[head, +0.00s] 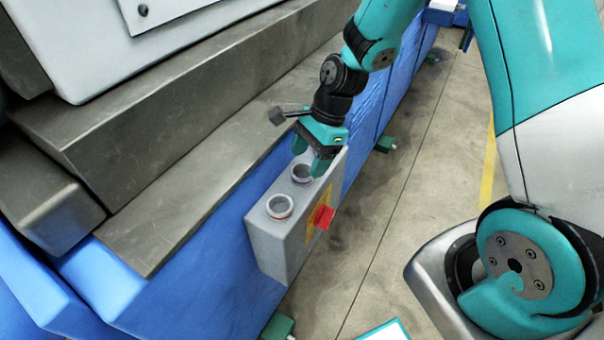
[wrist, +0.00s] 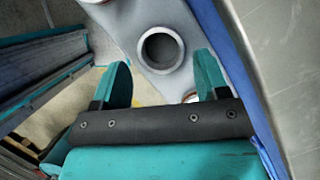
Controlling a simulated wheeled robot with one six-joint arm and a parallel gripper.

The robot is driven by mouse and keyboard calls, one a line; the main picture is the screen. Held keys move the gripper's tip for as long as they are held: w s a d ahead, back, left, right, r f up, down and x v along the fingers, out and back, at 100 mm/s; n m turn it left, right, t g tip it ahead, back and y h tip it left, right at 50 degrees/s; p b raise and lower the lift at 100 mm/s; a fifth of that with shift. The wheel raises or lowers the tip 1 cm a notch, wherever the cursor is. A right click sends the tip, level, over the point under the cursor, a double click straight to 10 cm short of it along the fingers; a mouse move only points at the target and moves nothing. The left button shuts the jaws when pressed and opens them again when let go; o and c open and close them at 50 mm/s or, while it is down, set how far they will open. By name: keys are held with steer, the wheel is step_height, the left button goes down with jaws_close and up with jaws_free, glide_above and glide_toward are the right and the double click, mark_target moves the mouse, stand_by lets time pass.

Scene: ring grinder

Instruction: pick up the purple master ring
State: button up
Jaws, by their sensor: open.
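Two grey rings stand on top of a grey box (head: 270,240). The nearer one (head: 279,208) has a reddish band. The farther one (head: 300,174), partly covered by a finger, seems to have a faint purple band, and I take it as the purple master ring. My gripper (head: 309,162) is open just above it, pointing down. In the wrist view a grey ring (wrist: 161,50) lies between and slightly beyond the fingertips of my gripper (wrist: 161,62), with nothing held. No purple shows there, so I cannot be sure it is the same ring.
A red knob (head: 324,216) on a yellow plate sticks out of the box's side. The box adjoins the blue machine base and its grey metal ledge (head: 190,170). Floor to the right is open.

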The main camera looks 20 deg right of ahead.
mark_target(304, 168)
steer(key=shift+x, duration=1.55)
steer(key=shift+r, duration=0.1)
steer(key=c, duration=0.8)
steer(key=shift+o, duration=0.2)
